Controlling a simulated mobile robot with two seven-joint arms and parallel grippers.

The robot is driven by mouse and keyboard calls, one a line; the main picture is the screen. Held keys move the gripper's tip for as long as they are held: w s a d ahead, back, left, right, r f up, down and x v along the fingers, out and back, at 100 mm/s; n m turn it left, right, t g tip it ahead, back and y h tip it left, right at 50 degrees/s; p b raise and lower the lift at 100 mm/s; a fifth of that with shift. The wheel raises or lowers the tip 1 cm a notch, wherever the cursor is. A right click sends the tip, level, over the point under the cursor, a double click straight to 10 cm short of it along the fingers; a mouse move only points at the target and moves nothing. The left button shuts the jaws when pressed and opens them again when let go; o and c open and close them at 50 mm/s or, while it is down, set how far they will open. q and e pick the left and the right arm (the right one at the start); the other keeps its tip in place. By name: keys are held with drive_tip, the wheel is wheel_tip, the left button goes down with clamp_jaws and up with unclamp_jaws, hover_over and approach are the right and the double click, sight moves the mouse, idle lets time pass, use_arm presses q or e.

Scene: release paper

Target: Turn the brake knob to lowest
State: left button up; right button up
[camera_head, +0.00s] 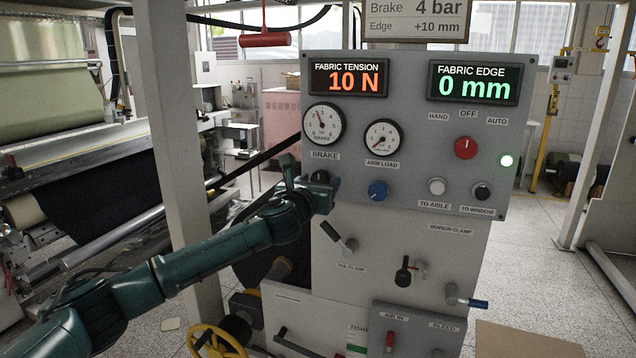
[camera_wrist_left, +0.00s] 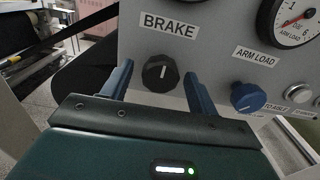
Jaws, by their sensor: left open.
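The black brake knob (camera_wrist_left: 160,73) sits below the BRAKE label on the grey panel. In the wrist view its white mark points roughly downward. In the head view the knob (camera_head: 320,176) shows just above my gripper. My left gripper (camera_wrist_left: 158,69) is open, with one blue finger on each side of the knob; I cannot tell whether either touches it. In the head view my left gripper (camera_head: 318,192) is at the panel's lower left. The brake gauge (camera_head: 323,124) above has its needle pointing up and slightly left. My right gripper is not in view.
A blue arm load knob (camera_head: 378,190) is right of the brake knob, below its gauge (camera_head: 383,138). Levers (camera_head: 340,237) stick out below the panel.

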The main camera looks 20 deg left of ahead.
use_arm(q)
drive_tip(key=c, duration=1)
drive_tip(key=shift+n, duration=0.4)
drive_tip(key=n, duration=2.2)
drive_tip(key=shift+d+r, duration=0.1)
drive_tip(key=shift+n, duration=2)
